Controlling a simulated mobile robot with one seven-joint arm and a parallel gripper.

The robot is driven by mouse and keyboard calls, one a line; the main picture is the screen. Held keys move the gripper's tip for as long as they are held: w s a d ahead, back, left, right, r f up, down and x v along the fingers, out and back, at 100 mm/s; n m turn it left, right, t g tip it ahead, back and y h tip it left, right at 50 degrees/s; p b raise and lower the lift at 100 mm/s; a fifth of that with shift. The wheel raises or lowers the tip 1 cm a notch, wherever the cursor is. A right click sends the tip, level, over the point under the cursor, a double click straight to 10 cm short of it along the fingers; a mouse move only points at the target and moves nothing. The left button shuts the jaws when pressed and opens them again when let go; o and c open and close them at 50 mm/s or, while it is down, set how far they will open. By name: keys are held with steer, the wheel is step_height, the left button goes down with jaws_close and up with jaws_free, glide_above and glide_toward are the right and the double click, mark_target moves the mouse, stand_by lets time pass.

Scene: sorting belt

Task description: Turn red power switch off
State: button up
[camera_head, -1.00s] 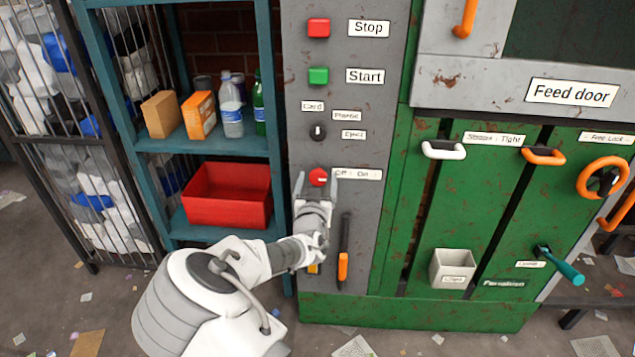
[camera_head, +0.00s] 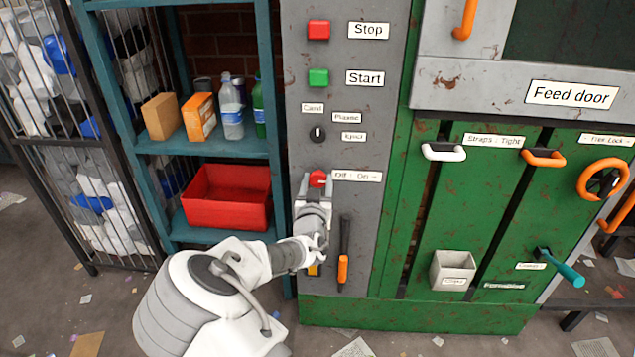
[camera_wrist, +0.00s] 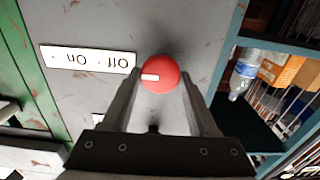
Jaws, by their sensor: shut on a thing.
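The red power switch (camera_head: 317,178) is a round red knob on the grey control panel, left of the "Off · On" label (camera_head: 357,176). It also shows in the wrist view (camera_wrist: 160,75), with a white mark pointing toward the label (camera_wrist: 88,60), which appears upside down there. My gripper (camera_head: 317,184) is at the knob from below, one finger on each side. In the wrist view my gripper (camera_wrist: 160,88) is shut on the knob, its fingertips beside the lower part of it.
Above the switch are a black selector (camera_head: 317,133), a green Start button (camera_head: 318,77) and a red Stop button (camera_head: 318,29). An orange-handled lever (camera_head: 343,268) is below right. A teal shelf (camera_head: 215,147) with a red bin (camera_head: 227,196) stands left.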

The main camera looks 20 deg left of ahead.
steer(key=shift+n, duration=0.4)
steer(key=n+b, duration=0.1)
steer(key=n, duration=0.2)
steer(key=shift+a+n, duration=0.1)
steer(key=shift+n, duration=0.3)
steer(key=n, duration=0.4)
steer(key=shift+f+n, duration=0.1)
steer(key=shift+n, duration=0.2)
steer(key=n+b, duration=0.1)
steer(key=n, duration=0.3)
steer(key=shift+s+a, duration=0.1)
steer(key=shift+a, duration=0.05)
steer(key=shift+f+n+b, duration=0.15)
steer(key=shift+n+b, duration=0.15)
steer(key=shift+n, duration=2)
steer(key=o, duration=1.3)
steer(key=shift+o, duration=0.2)
